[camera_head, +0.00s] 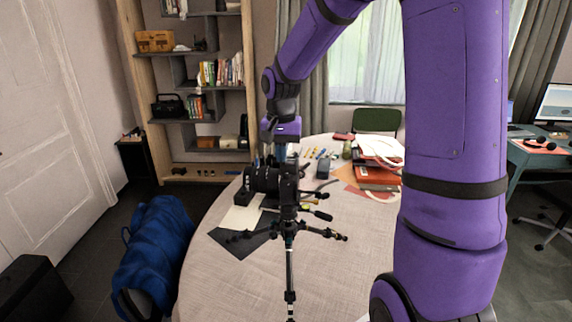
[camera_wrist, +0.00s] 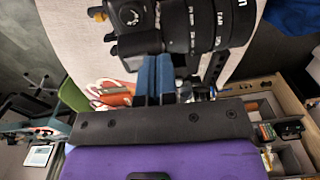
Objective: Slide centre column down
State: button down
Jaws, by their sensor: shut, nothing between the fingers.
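A small black tripod stands in front of me with a black camera (camera_head: 262,179) on its head. Its centre column (camera_head: 290,268) runs down below the spread legs (camera_head: 318,232) in the head view. My gripper (camera_head: 281,152) is behind the camera body, pointing down, and the camera hides its fingertips there. In the wrist view my gripper's blue fingers (camera_wrist: 154,76) are together with nothing between them, close to the camera and its lens (camera_wrist: 200,25). I cannot tell whether they touch it. The tripod's column is not clearly visible in the wrist view.
A round table with a light cloth (camera_head: 330,275) carries papers, pens and red books (camera_head: 375,178) behind the tripod. A blue bag (camera_head: 155,255) is at the left and a shelf (camera_head: 200,85) at the back. Cloth to the tripod's right is clear.

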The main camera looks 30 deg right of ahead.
jog(key=shift+f, duration=1.3)
dwell(0.4)
jog(key=shift+r, duration=3)
